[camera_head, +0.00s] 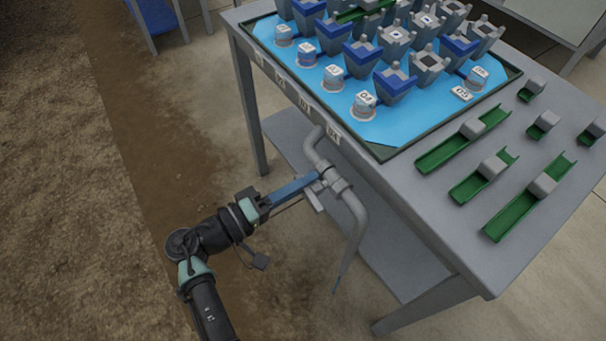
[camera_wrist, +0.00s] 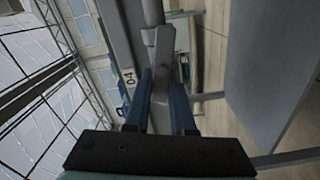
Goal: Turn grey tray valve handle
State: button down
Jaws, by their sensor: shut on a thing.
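The valve (camera_head: 330,181) sits in a bent grey pipe (camera_head: 352,208) at the near side of the grey table. Its grey handle (camera_wrist: 160,58) shows in the wrist view, with its near end between my two blue fingers. My gripper (camera_head: 312,180) reaches the valve from the left in the head view; in the wrist view its fingers (camera_wrist: 162,82) are closed around the handle. The part of the handle between the fingers is partly hidden. A dark-rimmed tray (camera_head: 388,151) with a blue floor stands on the table above, holding grey and blue pots.
Green channels with grey blocks (camera_head: 462,140) lie on the table's right part. The table edge (camera_head: 425,235) and a lower shelf (camera_head: 398,268) are close to the pipe. A label reading 04 (camera_head: 333,134) is on the table edge. The floor to the left is clear.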

jog(key=shift+f+n+p, duration=0.2)
jog(key=shift+n+p, duration=0.35)
jog(key=shift+n, duration=0.65)
jog(key=shift+f, duration=0.1)
jog(key=c, duration=0.8)
grip_release()
jog(key=shift+o, duration=0.2)
jog(key=v, duration=1.3)
jog(key=shift+p, duration=0.4)
